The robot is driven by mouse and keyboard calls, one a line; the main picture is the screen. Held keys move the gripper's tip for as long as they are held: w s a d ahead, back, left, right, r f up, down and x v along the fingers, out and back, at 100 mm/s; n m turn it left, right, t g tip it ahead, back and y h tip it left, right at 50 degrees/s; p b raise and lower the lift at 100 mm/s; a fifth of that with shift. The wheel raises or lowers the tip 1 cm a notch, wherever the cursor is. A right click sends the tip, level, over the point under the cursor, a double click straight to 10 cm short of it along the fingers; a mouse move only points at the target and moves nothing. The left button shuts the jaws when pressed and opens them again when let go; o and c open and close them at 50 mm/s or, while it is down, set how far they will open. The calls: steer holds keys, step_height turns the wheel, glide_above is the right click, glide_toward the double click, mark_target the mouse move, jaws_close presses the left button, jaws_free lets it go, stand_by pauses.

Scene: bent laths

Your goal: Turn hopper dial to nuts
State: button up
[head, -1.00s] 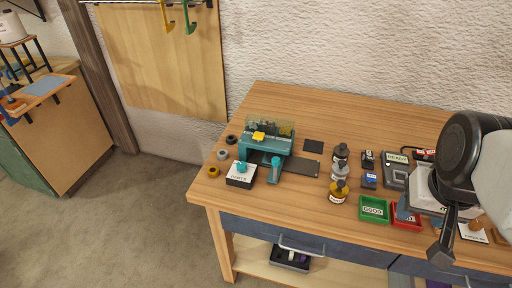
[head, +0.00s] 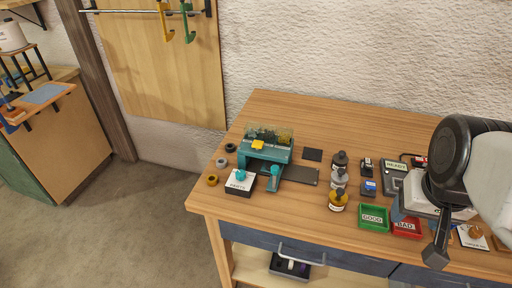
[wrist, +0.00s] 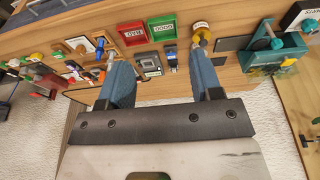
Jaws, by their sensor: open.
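The teal machine (head: 272,152) stands at the left of the wooden table, with a clear hopper (head: 268,133) of small dark parts on top and a yellow piece (head: 258,145) on it. At its front left sits a black box with a white top (head: 239,186), its label seeming to read PARTS, and a teal knob (head: 240,174). The knob's setting is too small to read. In the wrist view the machine (wrist: 272,52) and knob (wrist: 303,27) are at the upper right. My gripper (wrist: 160,65) is open and empty, well to the right of them in the head view.
Several dark and brass rings (head: 212,180) lie left of the machine. Bottles (head: 339,180), a green GOOD tray (head: 374,217), a red BAD tray (head: 407,228) and a READY device (head: 394,178) stand to its right. The table's back is clear.

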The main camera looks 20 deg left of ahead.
steer(key=w+a+n, duration=0.1)
steer(key=w+a, duration=0.6)
steer(key=w, duration=0.1)
steer(key=n+t+y, duration=0.1)
steer(key=n+y, duration=0.1)
steer(key=n, duration=0.2)
glide_toward(240, 173)
steer(key=f, duration=0.1)
steer(key=shift+w+a+f, duration=0.1)
steer(key=shift+f, duration=0.1)
steer(key=shift+f, duration=0.1)
steer(key=shift+x, duration=3.85)
steer(key=shift+w, duration=0.15)
steer(key=c, duration=0.9)
